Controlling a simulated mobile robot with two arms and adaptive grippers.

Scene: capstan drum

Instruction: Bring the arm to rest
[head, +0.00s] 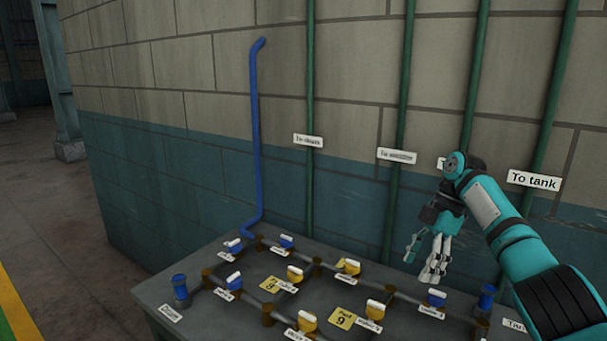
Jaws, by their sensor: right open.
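My right arm comes in from the right edge, and its teal and white gripper (424,264) hangs fingers down above the back right part of the grey table (165,290). The gripper is open, with its fingers apart and nothing seen between them. It appears clear of the valves, though the exact gap to the table top cannot be told. The arm hides most of one wall label and part of a green pipe. My left gripper is not in view.
The table carries brown pipework with several blue valves (436,298) and yellow valves (295,274), plus yellow tags (342,319). A bent blue pipe (255,130) and several green pipes (310,90) rise along the block wall. Open floor (70,230) lies at left.

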